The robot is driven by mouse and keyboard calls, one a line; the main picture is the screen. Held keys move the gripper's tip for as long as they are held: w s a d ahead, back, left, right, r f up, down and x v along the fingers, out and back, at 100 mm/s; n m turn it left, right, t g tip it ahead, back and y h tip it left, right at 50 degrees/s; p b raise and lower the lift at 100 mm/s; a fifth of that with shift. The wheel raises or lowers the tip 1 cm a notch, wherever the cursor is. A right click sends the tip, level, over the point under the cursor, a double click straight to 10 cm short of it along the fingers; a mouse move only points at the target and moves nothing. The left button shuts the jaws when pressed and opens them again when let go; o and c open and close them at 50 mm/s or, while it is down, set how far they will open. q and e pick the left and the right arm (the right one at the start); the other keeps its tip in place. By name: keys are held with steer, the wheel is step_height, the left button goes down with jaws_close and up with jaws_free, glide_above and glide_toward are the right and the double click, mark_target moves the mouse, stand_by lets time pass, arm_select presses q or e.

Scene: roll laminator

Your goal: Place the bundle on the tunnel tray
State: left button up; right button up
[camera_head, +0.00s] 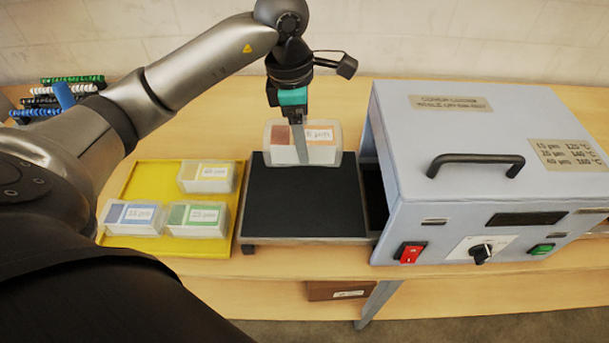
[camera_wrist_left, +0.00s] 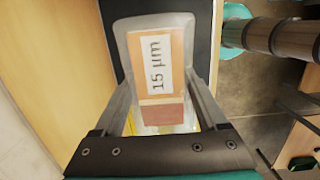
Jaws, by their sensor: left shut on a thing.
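My left gripper (camera_head: 302,158) is shut on a clear-wrapped bundle (camera_head: 323,150) with an orange and brown face and a white label. The label reads 15 µm in the left wrist view, where the bundle (camera_wrist_left: 160,72) sits between the two fingers (camera_wrist_left: 160,100). The tunnel tray (camera_head: 305,205) is a flat black plate left of the laminator's opening, and its top is bare. The bundle appears at the tray's far edge; I cannot tell whether it touches it. My right gripper is not in view.
The grey-blue laminator (camera_head: 480,150) with a black handle stands right of the tray. A yellow tray (camera_head: 145,180) on the left holds three more bundles, labelled in yellow, blue and green. Binding combs (camera_head: 65,95) lie at the far left. Bare table lies behind the tray.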

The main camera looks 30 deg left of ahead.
arm_select(q)
step_height(320, 180, down, 11)
steer(key=shift+f, duration=0.1)
stand_by(0.3)
steer(key=shift+f, duration=0.1)
steer(key=o, duration=1.6)
steer(key=shift+c, duration=0.2)
steer(key=r, duration=0.8)
steer(key=a+r, duration=0.1)
steer(key=r, duration=0.3)
steer(key=shift+s+r, duration=0.1)
steer(key=shift+s, duration=0.3)
